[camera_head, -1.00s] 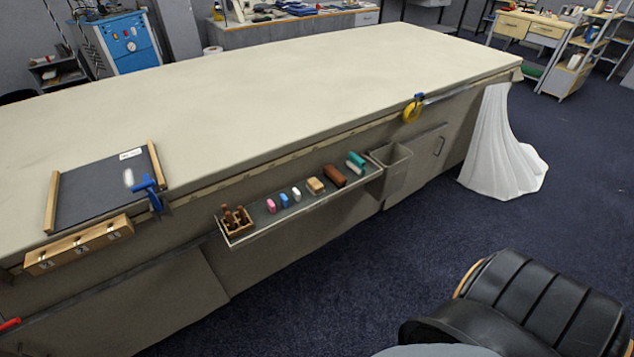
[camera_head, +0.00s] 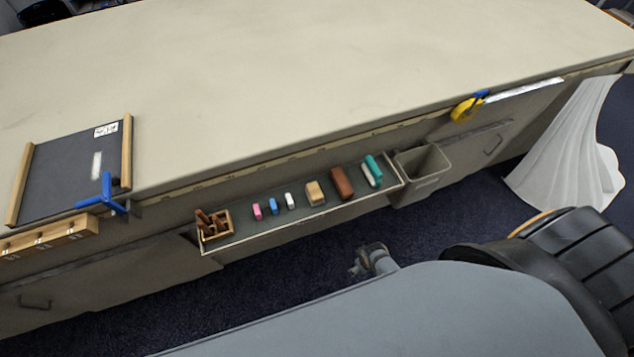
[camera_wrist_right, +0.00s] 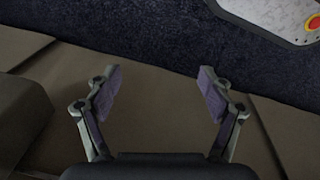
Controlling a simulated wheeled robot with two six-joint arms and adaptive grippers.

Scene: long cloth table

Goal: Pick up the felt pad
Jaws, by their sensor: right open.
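A shelf tray (camera_head: 245,242) hangs on the front of the table and holds a row of small blocks. From left to right there are pink, blue and white pieces, a tan block (camera_head: 315,193), a brown block (camera_head: 342,183) and a teal-and-white piece (camera_head: 373,171). I cannot tell for certain which one is the felt pad. My right gripper (camera_wrist_right: 160,95) is open and empty in the right wrist view, with no tray piece between its fingers. My left gripper is not in view.
A wooden holder (camera_head: 215,229) stands at the tray's left end, and a grey bin (camera_head: 421,172) hangs at its right. A framed dark board (camera_head: 68,172) with a blue clamp (camera_head: 104,196) lies on the table's left. Most of the tabletop is clear.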

